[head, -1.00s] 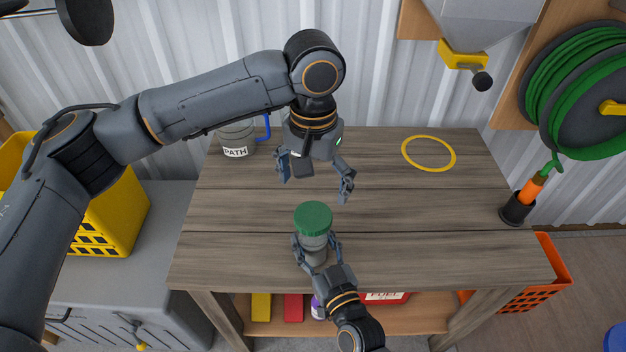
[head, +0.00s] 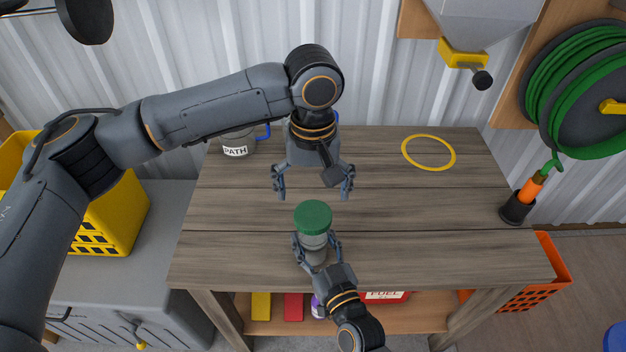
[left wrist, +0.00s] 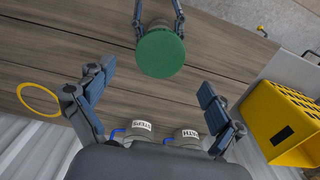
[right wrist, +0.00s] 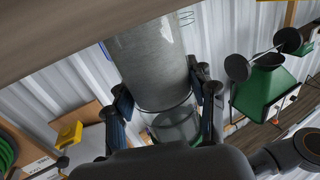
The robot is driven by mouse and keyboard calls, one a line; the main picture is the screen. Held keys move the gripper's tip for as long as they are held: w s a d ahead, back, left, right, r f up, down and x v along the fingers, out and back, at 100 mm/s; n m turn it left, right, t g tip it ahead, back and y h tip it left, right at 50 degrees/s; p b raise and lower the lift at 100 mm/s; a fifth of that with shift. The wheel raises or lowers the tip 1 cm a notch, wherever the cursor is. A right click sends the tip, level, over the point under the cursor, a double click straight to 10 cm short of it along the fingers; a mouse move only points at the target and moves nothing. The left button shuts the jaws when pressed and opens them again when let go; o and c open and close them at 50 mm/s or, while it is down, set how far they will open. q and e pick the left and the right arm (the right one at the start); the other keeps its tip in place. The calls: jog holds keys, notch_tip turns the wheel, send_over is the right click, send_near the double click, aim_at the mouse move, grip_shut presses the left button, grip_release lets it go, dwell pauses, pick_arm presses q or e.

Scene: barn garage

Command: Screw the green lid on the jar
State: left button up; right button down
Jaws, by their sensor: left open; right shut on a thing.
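The green lid (head: 313,216) sits on top of the jar (head: 314,243) near the front middle of the table. How far it is screwed on cannot be told. My right gripper (head: 317,250) is shut around the jar from the front; the glass jar (right wrist: 165,65) fills the middle of the right wrist view. My left gripper (head: 313,190) is open and empty, pointing down above the table just behind the lid. In the left wrist view the green lid (left wrist: 160,54) lies beyond the open fingers, apart from them.
A mug marked PATH (head: 236,145) stands at the back left; a second mug (left wrist: 142,131) shows beside it in the left wrist view. A yellow ring (head: 429,153) lies at the back right. A dark cup (head: 517,209) is at the right edge. The table's right half is mostly clear.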

aim_at(313, 214)
pick_arm(q)
notch_tip(313, 214, down, 6)
jog(key=shift+r, duration=0.15)
dwell(0.3)
jog(key=c, duration=1.2)
jog(key=m, duration=1.3)
jog(key=shift+m, duration=0.4)
jog(key=m, duration=0.4)
jog(key=o, duration=1.4)
jog(key=shift+c, duration=0.2)
